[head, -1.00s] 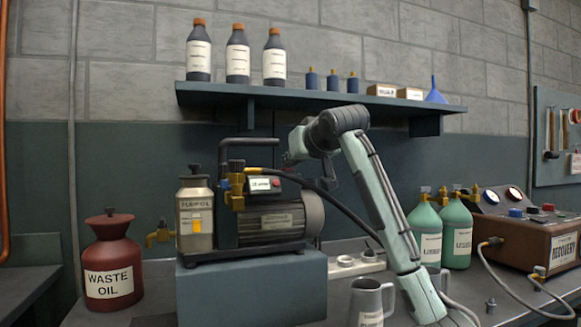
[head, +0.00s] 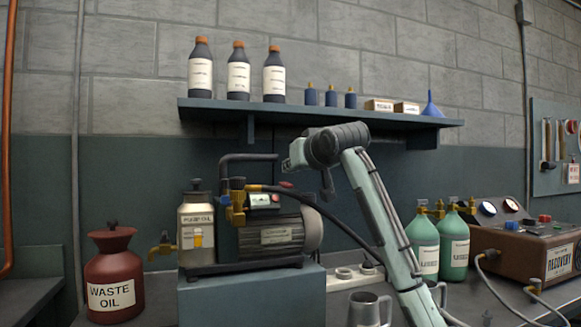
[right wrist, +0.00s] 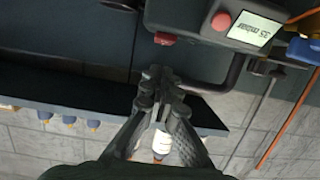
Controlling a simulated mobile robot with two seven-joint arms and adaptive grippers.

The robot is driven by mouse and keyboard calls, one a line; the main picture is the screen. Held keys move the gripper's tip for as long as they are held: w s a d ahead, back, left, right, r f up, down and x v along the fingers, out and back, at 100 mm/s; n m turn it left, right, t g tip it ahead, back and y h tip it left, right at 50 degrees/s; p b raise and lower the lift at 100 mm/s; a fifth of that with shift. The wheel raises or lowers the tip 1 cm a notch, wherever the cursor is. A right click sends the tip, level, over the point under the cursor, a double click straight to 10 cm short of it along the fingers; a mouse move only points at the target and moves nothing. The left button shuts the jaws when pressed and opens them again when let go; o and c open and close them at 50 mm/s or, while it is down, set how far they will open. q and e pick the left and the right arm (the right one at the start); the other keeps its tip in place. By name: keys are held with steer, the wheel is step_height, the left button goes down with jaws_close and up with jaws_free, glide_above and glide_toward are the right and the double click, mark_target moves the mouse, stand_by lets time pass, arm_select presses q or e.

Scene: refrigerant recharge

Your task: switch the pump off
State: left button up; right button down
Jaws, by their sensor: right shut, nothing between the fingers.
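The pump (head: 278,236) stands on a blue-grey block, with a dark ribbed body, a handle pipe and a lit display (head: 259,199). A small red button (head: 276,198) sits beside the display; the right wrist view also shows a red button (right wrist: 165,39) on the housing edge and the white display (right wrist: 252,30). My right gripper (head: 288,163) is above and behind the pump's top in the picture, its tips partly hidden by my wrist. In the right wrist view its fingers (right wrist: 160,75) are shut and empty, apart from the red button. My left gripper is out of view.
An oil can (head: 196,235) and red waste oil can (head: 113,275) stand left. Green cylinders (head: 424,245) and a recovery unit (head: 520,250) stand right. A shelf (head: 300,112) with bottles hangs above.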

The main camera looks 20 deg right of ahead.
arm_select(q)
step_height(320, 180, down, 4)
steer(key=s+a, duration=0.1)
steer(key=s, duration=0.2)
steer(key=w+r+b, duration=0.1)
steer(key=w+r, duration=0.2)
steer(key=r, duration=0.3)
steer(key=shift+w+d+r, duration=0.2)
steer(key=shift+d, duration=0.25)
arm_select(e)
steer(key=s+r, duration=0.2)
steer(key=s, duration=0.8)
steer(key=shift+d+r, duration=0.15)
steer(key=shift+d, duration=0.15)
